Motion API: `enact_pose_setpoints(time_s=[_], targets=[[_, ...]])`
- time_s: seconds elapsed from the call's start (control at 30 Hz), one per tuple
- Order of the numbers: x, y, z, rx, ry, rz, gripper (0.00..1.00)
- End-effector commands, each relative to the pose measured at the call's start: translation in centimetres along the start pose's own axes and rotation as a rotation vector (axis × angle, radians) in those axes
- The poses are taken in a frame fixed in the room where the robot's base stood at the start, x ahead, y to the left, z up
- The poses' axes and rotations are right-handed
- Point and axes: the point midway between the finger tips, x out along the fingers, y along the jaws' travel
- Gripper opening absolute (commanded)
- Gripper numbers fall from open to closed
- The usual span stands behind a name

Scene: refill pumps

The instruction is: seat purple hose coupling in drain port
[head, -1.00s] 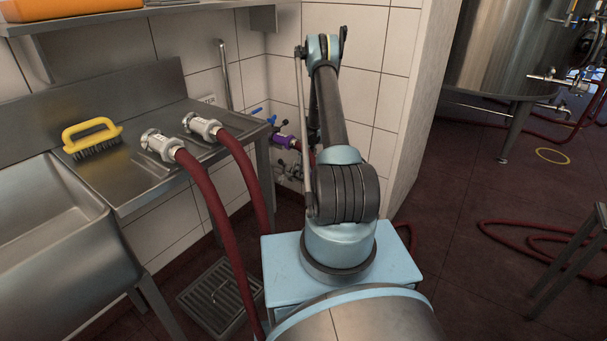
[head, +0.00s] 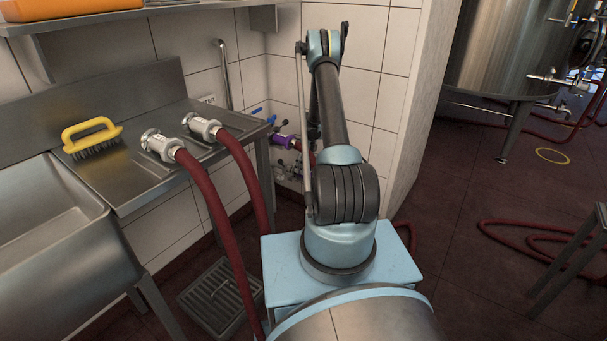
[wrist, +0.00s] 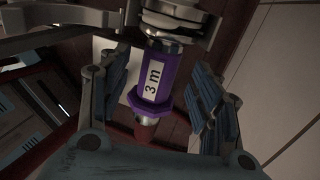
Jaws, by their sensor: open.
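The purple hose coupling (head: 286,142) is low by the wall, right of the steel counter. In the wrist view the coupling (wrist: 154,78) bears a "3 m" label, and its red hose (wrist: 145,130) leaves from the lower end. Its upper end meets a metal fitting (wrist: 178,22), which looks like the drain port; I cannot tell how deep it sits. My gripper (wrist: 163,92) is open, with one blue-padded finger on each side of the coupling and a gap on both sides. In the head view my arm mostly hides the gripper.
Two other metal couplings (head: 163,146) (head: 203,127) with red hoses lie on the counter (head: 140,190) beside a yellow brush (head: 92,137). Blue-handled valves (head: 258,112) are near the purple coupling. The tiled wall and its corner (head: 408,130) are close to my arm.

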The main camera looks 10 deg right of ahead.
Motion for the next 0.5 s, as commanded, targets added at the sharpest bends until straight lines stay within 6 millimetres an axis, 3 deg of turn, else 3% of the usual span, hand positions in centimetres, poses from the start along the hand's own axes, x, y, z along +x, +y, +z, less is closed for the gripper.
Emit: enact_pose_setpoints(time_s=[0.3,0.5], targets=[[-6.2,0.0,0.0,0.001,0.000,0.001,0.58],[-8.6,-0.1,0.0,0.001,0.001,0.001,0.58]])
